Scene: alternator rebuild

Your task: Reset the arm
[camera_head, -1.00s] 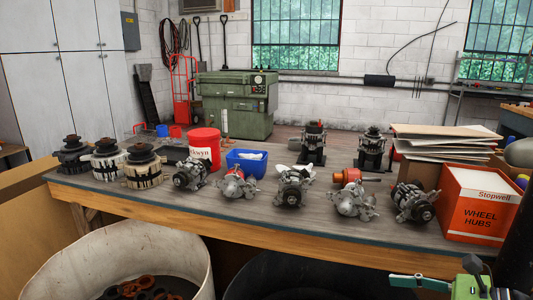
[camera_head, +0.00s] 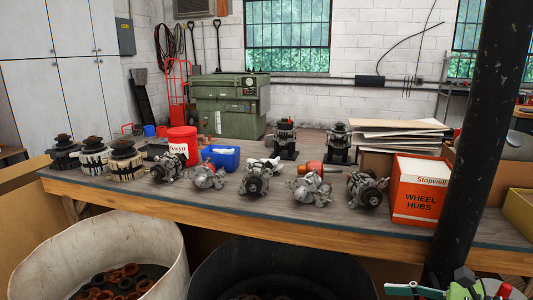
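Neither of my grippers shows in the head view, and no arm that I can clearly make out as mine is in it. What the grippers hold, if anything, cannot be seen. The wooden workbench (camera_head: 330,222) carries a row of grey alternators, among them one at the left (camera_head: 167,167), one in the middle (camera_head: 256,180) and one at the right (camera_head: 367,189). An orange-red wheel hubs box (camera_head: 418,190) stands at the bench's right.
A black upright pole (camera_head: 482,130) rises at the right, in front of the bench. A whitish bin (camera_head: 60,265) and a black bin (camera_head: 225,265) stand before the bench. A green tool-like object (camera_head: 458,291) is partly cut off at the bottom right. A red bucket (camera_head: 184,143) stands on the bench.

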